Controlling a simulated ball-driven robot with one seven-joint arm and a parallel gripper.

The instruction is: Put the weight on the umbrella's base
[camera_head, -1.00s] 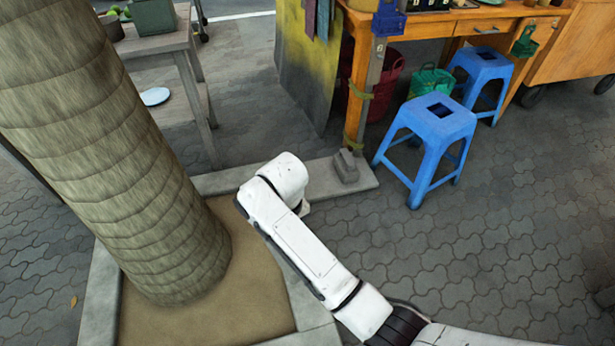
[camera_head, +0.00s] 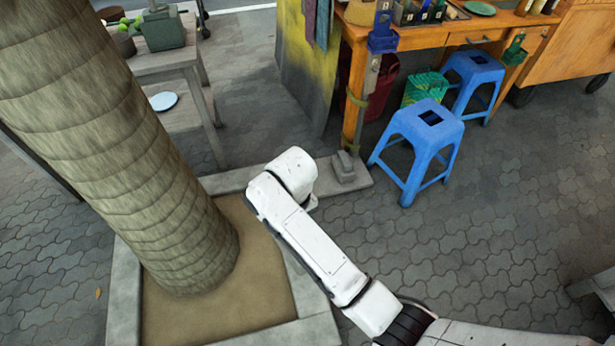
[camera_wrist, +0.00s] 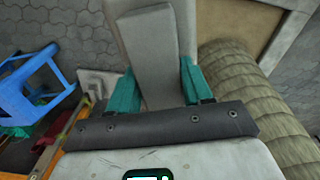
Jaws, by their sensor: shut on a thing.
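In the wrist view, my gripper (camera_wrist: 158,88) has its teal fingers closed on the sides of a grey block, which I take to be the weight (camera_wrist: 150,55). Wider grey shapes show around the block, and I cannot tell whether they belong to it. In the head view, my gripper and the weight are hidden behind my white arm. A small grey block (camera_head: 344,167) stands on the curb end by the stall's front leg, near a grey pole (camera_head: 369,85). I cannot tell whether this is the umbrella's base.
A thick tree trunk (camera_head: 165,215) stands left of my arm in a curbed planter (camera_head: 123,300). A blue stool (camera_head: 423,140) stands right of the grey block, with another stool (camera_head: 475,75) behind it. An orange stall (camera_head: 485,30) stands behind. The paving at right (camera_head: 490,230) is mostly clear.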

